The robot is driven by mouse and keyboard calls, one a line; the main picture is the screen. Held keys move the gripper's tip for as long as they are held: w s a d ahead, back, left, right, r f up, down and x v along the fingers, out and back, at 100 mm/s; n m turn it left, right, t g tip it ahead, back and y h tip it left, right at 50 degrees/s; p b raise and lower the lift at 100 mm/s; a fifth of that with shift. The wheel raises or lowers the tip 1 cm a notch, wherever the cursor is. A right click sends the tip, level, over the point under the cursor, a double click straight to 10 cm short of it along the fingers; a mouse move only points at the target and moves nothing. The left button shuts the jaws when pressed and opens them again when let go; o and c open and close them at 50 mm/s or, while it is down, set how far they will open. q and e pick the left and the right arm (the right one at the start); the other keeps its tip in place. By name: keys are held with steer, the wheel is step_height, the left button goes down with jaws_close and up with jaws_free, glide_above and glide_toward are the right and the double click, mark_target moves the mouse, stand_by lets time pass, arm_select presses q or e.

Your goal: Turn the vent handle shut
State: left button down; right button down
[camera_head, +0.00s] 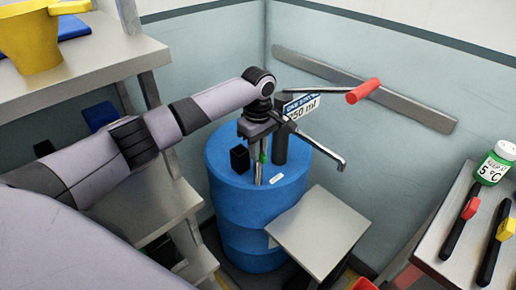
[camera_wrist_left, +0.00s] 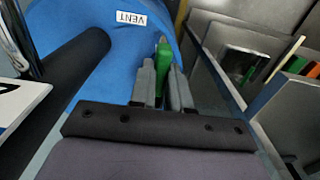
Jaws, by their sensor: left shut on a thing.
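A green vent handle (camera_head: 264,157) stands on top of the blue drum (camera_head: 228,205), beside a white label (camera_head: 276,178). In the left wrist view the label reads VENT (camera_wrist_left: 131,18) and the green handle (camera_wrist_left: 164,62) is upright between my finger pads. My left gripper (camera_head: 260,170) points down at the drum top and is shut on the handle, its fingers (camera_wrist_left: 165,80) on either side of it. The handle's lower end and pivot are hidden, so I cannot tell how far it is turned. My right gripper is not in view.
A dark pump column (camera_head: 281,145) with a metal spout (camera_head: 325,152) and a red-gripped crank (camera_head: 362,91) stands close beside my gripper. A black block (camera_head: 239,158) sits on the drum. A grey stand (camera_head: 318,230) is in front; shelves flank the left.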

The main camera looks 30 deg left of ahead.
arm_select(q)
steer(key=shift+m, duration=0.4)
steer(key=m, duration=0.3)
steer(key=shift+m, duration=0.3)
steer(key=m, duration=0.4)
steer(key=shift+m, duration=0.3)
steer(key=m, duration=0.4)
steer(key=shift+m, duration=2.5)
steer(key=c, duration=1.1)
jaws_free()
